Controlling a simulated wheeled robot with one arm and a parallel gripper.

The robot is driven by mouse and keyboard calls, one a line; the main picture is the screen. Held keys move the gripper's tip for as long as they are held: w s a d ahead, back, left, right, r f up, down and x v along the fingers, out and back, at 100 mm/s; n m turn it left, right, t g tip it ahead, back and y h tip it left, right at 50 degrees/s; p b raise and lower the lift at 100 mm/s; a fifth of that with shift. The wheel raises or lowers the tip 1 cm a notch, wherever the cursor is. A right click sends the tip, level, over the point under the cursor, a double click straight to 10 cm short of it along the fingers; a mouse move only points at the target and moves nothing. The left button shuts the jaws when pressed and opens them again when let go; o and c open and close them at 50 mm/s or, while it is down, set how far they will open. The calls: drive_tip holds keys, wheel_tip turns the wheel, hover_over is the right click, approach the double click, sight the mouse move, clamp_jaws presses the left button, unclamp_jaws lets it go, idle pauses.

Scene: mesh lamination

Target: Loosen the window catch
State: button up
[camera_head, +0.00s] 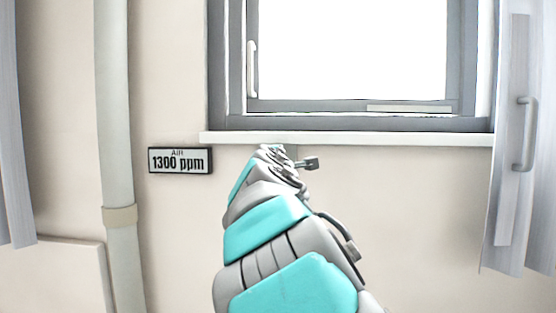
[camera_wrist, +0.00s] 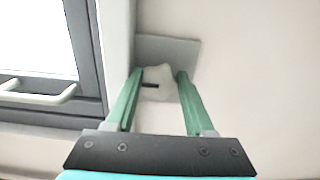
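A pale, rounded knob-like piece with a dark slot (camera_wrist: 160,75) sits on a grey plate (camera_wrist: 165,47) on the wall, seen in the wrist view. The plate's edge shows just below the sill in the head view (camera_head: 291,150). My gripper (camera_wrist: 160,75) has its two green fingers apart, one on each side of the pale piece; I cannot tell whether they touch it. In the head view my arm hides the knob. A white window handle (camera_head: 252,68) stands upright on the left side of the window frame; it also shows in the wrist view (camera_wrist: 38,97).
The white sill (camera_head: 350,139) juts out above my gripper. An air sign reading 1300 ppm (camera_head: 180,160) hangs to the left, near a vertical pipe (camera_head: 116,120). A grey panel with a handle (camera_head: 525,135) is at right. The wall right of my arm is clear.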

drive_tip(key=o, duration=0.4)
drive_tip(key=shift+r, duration=0.1)
